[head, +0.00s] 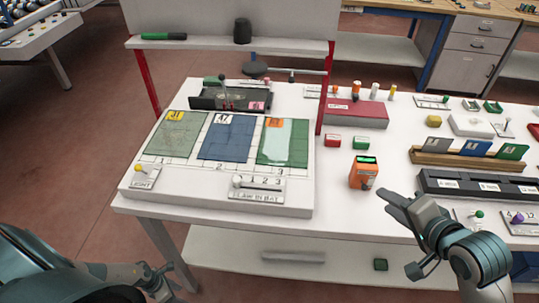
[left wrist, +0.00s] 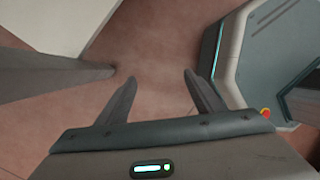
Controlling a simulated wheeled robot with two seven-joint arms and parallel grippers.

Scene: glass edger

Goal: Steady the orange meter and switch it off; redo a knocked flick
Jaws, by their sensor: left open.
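The orange meter (head: 357,174) stands upright on the white table, right of the panel board. Its green display is lit at the top, and a small dark switch shows low on its front. My right gripper (head: 384,200) is just right of and in front of the meter, apart from it, its fingers pointing left; their gap is unclear. My left gripper (head: 168,281) is low at the left, off the table's front edge and far from the meter. In the left wrist view its fingers (left wrist: 160,88) are spread and empty above the floor.
A red block (head: 333,141) and a green block (head: 361,143) sit behind the meter. The white board (head: 310,190) with coloured panels lies to its left. A wooden rack (head: 430,158) and a black tray (head: 430,187) stand to its right. Bare table lies in front of the meter.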

